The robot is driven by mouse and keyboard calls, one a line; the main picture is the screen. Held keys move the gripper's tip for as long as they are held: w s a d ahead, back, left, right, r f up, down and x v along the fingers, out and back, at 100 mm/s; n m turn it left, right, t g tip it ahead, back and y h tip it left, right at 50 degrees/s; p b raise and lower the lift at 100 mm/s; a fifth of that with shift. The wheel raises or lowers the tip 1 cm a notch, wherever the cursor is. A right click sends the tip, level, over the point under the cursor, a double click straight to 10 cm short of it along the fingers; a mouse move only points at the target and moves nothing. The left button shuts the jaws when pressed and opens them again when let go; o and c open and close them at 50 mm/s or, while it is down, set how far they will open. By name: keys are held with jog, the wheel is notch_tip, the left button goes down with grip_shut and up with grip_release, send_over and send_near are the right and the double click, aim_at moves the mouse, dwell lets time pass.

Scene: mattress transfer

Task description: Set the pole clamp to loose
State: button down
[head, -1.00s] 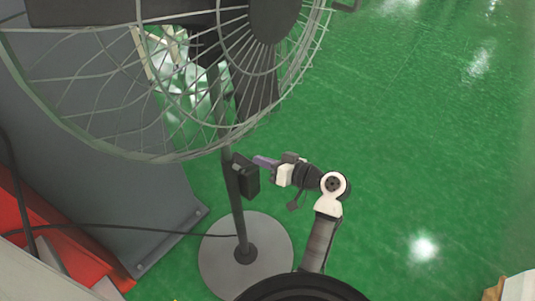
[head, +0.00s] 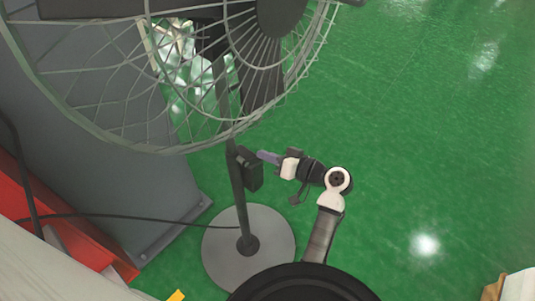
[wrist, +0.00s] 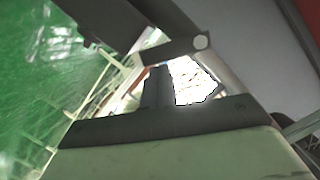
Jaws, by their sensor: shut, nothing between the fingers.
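The pole clamp (head: 250,172) is a black block on the grey pole (head: 238,205) of a large standing fan. My gripper (head: 262,156) is shut and empty, with its purple-grey fingers pointing left at the top of the clamp. In the head view I cannot tell whether the fingertips touch it. In the wrist view my shut fingers (wrist: 158,88) point up the picture. Just beyond them is a dark bar with a pale round end (wrist: 200,41) that crosses the slanted pole (wrist: 222,75). I cannot read the clamp's setting.
The fan's wire cage (head: 110,110) hangs above and left of my gripper. Its round base (head: 220,250) stands on the green floor. A grey panel (head: 110,170) and a red part (head: 75,240) stand at the left, with a black cable (head: 130,218) across.

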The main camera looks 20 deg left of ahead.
jog(key=shift+f, duration=0.1)
jog(key=shift+s+a+f+m+g+y+p, duration=0.1)
jog(key=shift+s+f+m+g+y+p, duration=0.15)
jog(key=shift+f+m+p, duration=0.45)
jog(key=shift+s+a+f+m+g+y+p, duration=0.15)
jog(key=shift+f+m+y, duration=0.1)
jog(key=shift+m, duration=0.85)
jog(key=shift+s+d+f+m+g+y+p, duration=0.1)
jog(key=shift+s+f+m+g+y+p, duration=0.1)
jog(key=shift+f+m+p, duration=0.5)
jog(key=shift+r, duration=0.15)
